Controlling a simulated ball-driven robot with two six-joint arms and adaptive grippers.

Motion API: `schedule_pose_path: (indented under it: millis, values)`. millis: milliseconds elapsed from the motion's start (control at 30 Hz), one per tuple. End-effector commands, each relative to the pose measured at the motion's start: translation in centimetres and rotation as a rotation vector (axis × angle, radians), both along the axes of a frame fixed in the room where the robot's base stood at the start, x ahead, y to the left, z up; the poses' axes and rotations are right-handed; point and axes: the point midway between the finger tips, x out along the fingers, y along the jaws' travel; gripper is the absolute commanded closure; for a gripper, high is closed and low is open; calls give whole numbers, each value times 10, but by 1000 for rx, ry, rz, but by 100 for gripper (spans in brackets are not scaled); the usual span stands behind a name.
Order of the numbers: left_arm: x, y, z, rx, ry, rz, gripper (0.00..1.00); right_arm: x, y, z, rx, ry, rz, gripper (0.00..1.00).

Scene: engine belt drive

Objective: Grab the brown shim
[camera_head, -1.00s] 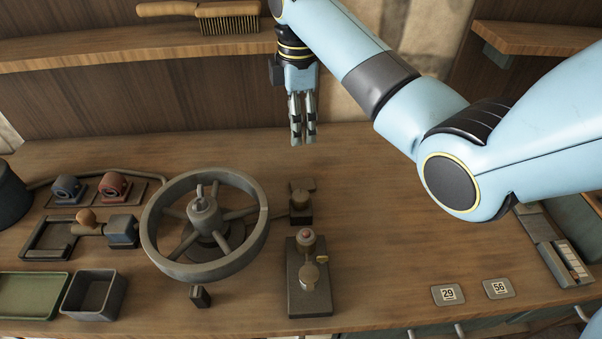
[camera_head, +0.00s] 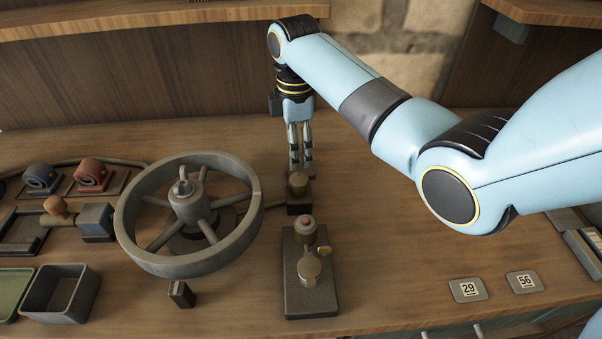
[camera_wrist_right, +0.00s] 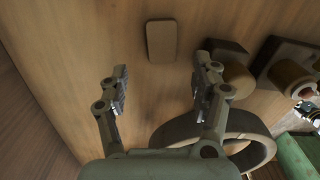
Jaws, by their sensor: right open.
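The brown shim (camera_wrist_right: 161,41) is a flat rounded rectangle lying on the wooden bench in the right wrist view. I cannot make it out in the head view, where my right arm covers part of the bench. My right gripper (camera_head: 301,167) points down over the back of the bench, just behind a small knobbed block. In the wrist view its two fingers (camera_wrist_right: 162,76) are spread apart with nothing between them. The shim lies beyond the fingertips, roughly centred on the gap. My left gripper is not in view.
The knobbed block (camera_head: 299,187) is close to the right gripper. A large grey handwheel (camera_head: 127,222) stands left, a fixture with a brass knob (camera_head: 296,290) in front. Number plates 29 (camera_head: 467,290) and 56 (camera_head: 524,282) lie right. The bench centre-right is clear.

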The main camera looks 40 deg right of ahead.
Motion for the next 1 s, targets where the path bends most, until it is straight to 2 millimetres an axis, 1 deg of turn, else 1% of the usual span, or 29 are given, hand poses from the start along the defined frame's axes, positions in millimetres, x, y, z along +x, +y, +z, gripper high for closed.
schedule_pose_path:
  millis: [167,300,400,500,700,767,1000]
  values:
    - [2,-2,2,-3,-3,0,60,-2,-1,-16,1,4,0,35]
    - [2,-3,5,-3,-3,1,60,-6,-4,-38,0,5,0,35]
    - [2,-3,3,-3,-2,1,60,-5,-3,-52,0,2,0,35]
    - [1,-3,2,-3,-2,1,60,-5,-3,-58,0,0,0,35]
    - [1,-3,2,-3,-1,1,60,-5,-3,-58,0,0,0,35]
    - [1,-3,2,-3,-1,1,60,-5,-3,-58,0,0,0,41]
    - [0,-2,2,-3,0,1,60,-5,-3,-58,-1,0,0,73]
